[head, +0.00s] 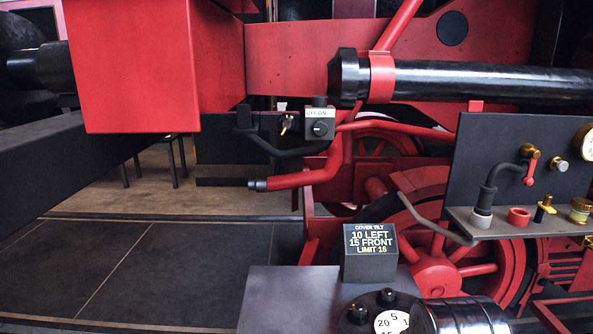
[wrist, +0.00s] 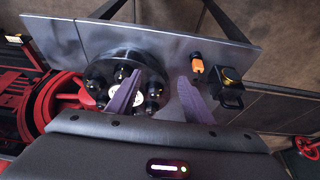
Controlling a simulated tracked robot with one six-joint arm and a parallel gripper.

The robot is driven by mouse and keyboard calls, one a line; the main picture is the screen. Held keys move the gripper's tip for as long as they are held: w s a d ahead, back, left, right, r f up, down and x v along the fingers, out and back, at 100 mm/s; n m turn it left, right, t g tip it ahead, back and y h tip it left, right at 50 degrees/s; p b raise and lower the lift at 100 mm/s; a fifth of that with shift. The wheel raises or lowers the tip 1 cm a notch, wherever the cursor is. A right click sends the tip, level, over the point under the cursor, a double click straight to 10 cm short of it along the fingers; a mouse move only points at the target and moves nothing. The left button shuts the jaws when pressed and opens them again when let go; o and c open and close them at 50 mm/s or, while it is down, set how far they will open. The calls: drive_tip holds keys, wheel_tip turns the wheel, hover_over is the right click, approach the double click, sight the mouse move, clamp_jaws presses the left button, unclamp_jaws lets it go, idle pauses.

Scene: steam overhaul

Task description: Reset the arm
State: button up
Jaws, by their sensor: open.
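My gripper (wrist: 161,77) shows in the wrist view with its two grey-purple fingers spread apart and nothing between them. A round black fitting (wrist: 125,57) with several dark knobs around a white dial lies beyond the fingers, partly behind the left one. It sits on a grey metal plate (wrist: 225,49). I cannot make out my gripper in the head view.
In the head view a dark block (head: 370,264) reads "COVER TILT 10 LEFT 15 FRONT LIMIT 15". A switch box (head: 319,125) is marked OFF-ON. A dark panel (head: 520,150) with brass fittings stands at right. Open floor (head: 130,270) lies at left.

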drive_tip(key=shift+s+r+t, duration=0.6)
drive_tip(key=shift+s+r, duration=0.3)
drive_tip(key=shift+s, duration=0.25)
idle(0.5)
